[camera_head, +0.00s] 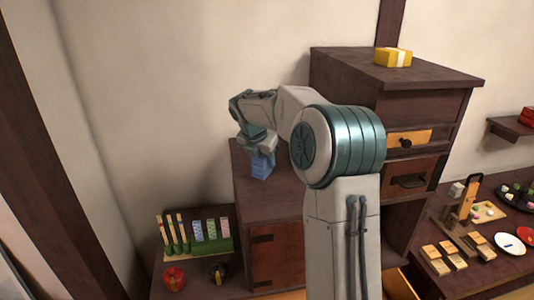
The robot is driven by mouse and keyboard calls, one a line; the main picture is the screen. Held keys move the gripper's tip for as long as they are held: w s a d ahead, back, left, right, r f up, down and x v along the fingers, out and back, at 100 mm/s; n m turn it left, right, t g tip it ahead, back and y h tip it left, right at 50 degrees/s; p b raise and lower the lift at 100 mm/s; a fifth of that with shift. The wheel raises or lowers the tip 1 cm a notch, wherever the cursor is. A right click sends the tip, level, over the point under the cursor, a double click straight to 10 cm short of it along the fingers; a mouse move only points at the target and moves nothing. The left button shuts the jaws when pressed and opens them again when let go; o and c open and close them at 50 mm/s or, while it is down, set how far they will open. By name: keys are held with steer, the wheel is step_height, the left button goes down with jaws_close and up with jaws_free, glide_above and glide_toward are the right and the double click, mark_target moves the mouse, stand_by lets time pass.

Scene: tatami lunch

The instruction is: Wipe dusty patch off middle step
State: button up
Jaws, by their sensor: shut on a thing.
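The brown wooden step chest stands against the wall, with its middle step (282,186) to the left of my upper arm. My gripper (260,153) points down over this step, near its back left part. It is shut on a small blue block-shaped wiper (262,167), which is at or just above the step's surface; I cannot tell whether it touches. No dusty patch can be made out on the part of the step that shows. My arm hides the step's right part.
A yellow box (393,58) with a pale band sits on the top step (440,76). The lower step at left holds a green rack (205,246) with sticks, a red round thing (174,278) and a dark one. A table (448,286) at right bears wooden pieces and plates.

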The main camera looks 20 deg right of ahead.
steer(key=shift+w+r, duration=0.1)
steer(key=shift+r, duration=2.45)
steer(key=shift+f, duration=0.1)
